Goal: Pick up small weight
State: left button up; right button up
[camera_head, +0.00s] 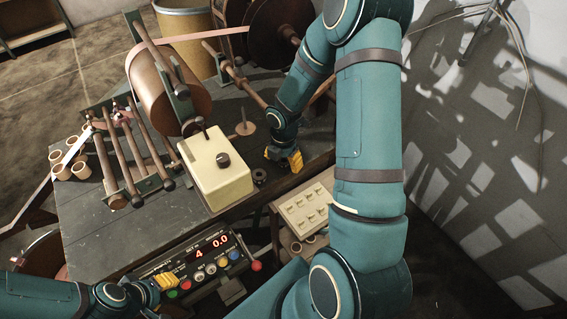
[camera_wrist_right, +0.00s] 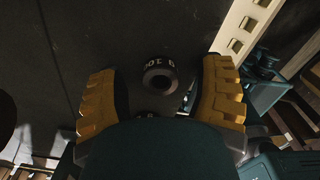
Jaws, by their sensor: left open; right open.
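A small dark weight (camera_wrist_right: 159,76) with a hole and pale marking that seems to read 100 g lies on the dark table. A second dark piece (camera_wrist_right: 150,113) with pale marking shows just below it, mostly hidden by my gripper's body. In the head view, dark round pieces (camera_head: 259,175) sit beside the cream box. My right gripper (camera_head: 284,157) is open above the table, to the right of them. In the right wrist view its yellow fingers stand apart on either side of the weight, with none touching it. My left gripper (camera_head: 163,284) is open by the control panel.
The cream box (camera_head: 215,172) with a dark knob stands left of the weights. A control panel (camera_head: 196,265) with red digits sits at the front. A pale tray (camera_head: 307,208) is right of the table (camera_head: 110,240). The winding drum (camera_head: 165,92) and rods stand behind.

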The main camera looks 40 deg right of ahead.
grip_shut()
